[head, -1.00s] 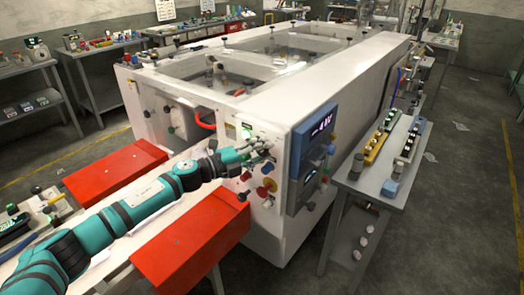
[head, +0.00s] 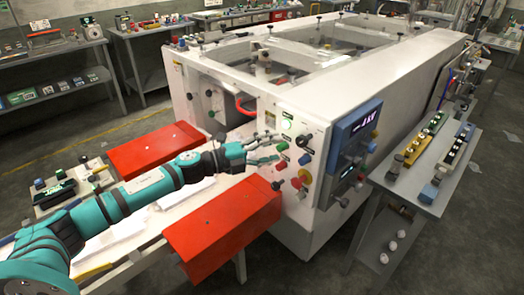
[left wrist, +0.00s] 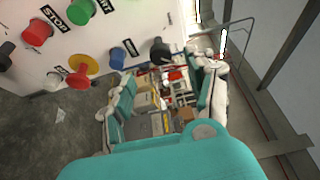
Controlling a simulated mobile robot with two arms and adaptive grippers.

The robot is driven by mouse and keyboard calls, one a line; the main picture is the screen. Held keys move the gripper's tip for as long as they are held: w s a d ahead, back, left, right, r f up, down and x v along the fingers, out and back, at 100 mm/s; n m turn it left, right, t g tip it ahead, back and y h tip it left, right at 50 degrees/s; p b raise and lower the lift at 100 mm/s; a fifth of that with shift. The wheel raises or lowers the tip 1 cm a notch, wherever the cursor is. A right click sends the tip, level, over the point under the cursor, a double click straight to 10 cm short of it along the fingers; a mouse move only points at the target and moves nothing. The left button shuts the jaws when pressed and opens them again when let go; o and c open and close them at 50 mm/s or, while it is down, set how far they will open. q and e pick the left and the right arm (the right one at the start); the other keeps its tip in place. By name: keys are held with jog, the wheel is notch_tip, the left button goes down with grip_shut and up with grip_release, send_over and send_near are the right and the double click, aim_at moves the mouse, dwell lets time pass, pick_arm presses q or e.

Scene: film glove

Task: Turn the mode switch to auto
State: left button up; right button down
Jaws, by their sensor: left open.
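The control panel (head: 290,170) is on the near end of the white machine. I cannot read which control is the mode switch. My left gripper (head: 277,148) is open and empty, its fingers pointing at the panel's left part. Whether it touches anything is unclear. The left wrist view shows a red knob (left wrist: 79,78) on a yellow disc, a blue knob (left wrist: 117,58) and a black knob (left wrist: 159,50). My right gripper is not in view.
Two red blocks (head: 222,230) (head: 155,142) flank the white bed under my left arm. A blue display box (head: 352,150) sticks out right of the panel. A grey table (head: 400,190) with parts stands at the right.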

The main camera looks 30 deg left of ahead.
pick_arm(q)
jog(key=shift+v, duration=1.5)
jog(key=shift+d, duration=0.1)
